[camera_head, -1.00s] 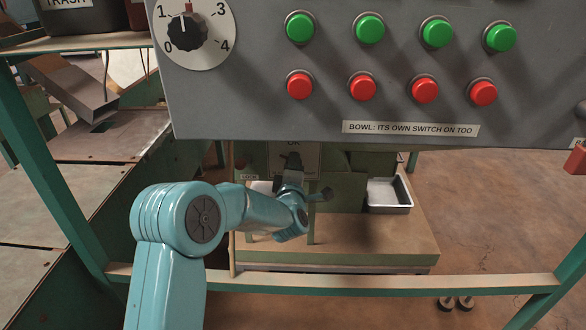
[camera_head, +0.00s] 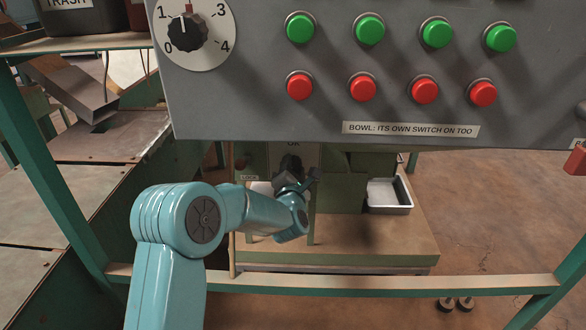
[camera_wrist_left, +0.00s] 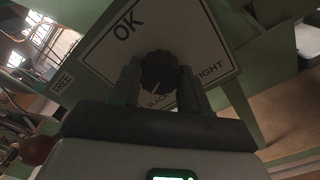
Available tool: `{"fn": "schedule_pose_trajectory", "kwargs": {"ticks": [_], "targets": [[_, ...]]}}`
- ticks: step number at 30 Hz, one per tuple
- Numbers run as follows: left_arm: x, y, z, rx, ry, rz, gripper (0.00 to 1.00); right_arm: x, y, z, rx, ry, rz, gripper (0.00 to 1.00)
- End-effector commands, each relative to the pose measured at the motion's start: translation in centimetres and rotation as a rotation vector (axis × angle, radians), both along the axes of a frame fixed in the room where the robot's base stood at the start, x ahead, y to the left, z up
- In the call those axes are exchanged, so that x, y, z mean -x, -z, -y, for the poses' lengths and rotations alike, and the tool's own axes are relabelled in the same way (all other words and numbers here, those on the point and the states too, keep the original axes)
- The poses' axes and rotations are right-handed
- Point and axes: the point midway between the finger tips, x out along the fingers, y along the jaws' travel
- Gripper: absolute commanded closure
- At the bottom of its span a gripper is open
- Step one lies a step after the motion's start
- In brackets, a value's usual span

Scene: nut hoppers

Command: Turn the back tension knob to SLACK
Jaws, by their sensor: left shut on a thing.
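A dark round fluted knob (camera_wrist_left: 160,72) sits on a white plate (camera_wrist_left: 112,50) marked OK, SLACK and TIGHT. My left gripper (camera_wrist_left: 162,74) is shut on the knob, with one finger on each side. In the left wrist view, a small pale pointer mark on the knob points down, toward the word SLACK, which is partly hidden. In the head view my left gripper (camera_head: 289,166) is at the plate below the grey panel, and the knob there is mostly hidden. My right gripper is in neither view.
A metal tray (camera_head: 389,194) stands right of the plate. A frame rail (camera_head: 400,287) crosses in front.

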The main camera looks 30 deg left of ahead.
Motion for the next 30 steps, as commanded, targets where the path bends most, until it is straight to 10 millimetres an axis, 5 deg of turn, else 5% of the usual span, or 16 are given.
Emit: {"fn": "schedule_pose_trajectory", "kwargs": {"ticks": [23, 24, 25, 30], "targets": [[-0.04, -0.21, -0.04, 0.078, 0.000, 0.053, 0.85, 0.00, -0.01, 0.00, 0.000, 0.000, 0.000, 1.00], [-0.04, -0.21, -0.05, 0.078, -0.001, 0.053, 0.42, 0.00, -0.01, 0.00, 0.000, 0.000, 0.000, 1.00], [-0.04, -0.20, -0.04, 0.078, -0.001, 0.053, 0.32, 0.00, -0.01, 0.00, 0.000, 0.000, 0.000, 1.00], [-0.02, -0.11, -0.02, 0.077, -0.001, 0.050, 0.29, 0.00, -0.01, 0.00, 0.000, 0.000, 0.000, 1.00]]}}
